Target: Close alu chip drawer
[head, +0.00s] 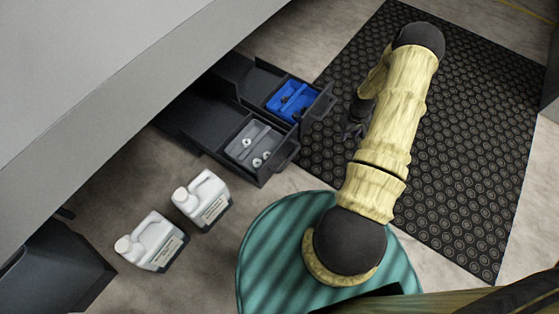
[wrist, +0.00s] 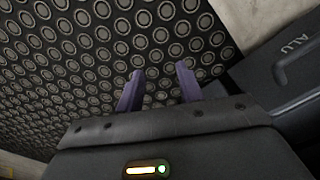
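Two dark drawers stand pulled out from under the grey cabinet in the head view. The far one (head: 318,107) holds a blue insert (head: 293,99) with dark bits in it. The near one (head: 270,175) holds a grey insert (head: 254,147) with several pale round pieces. In the wrist view a dark drawer front (wrist: 285,75) marked ALU is at the right edge; which of the two drawers it is, I cannot tell for certain. My gripper (wrist: 158,75) is open and empty, apart from that front. In the head view my gripper (head: 352,131) is right of the far drawer, partly hidden by my arm.
Two white jugs (head: 203,199) (head: 152,242) stand on the concrete floor left of a green round top (head: 262,252). A black studded mat (head: 470,130) covers the floor under my arm. A dark bin (head: 60,265) is at lower left.

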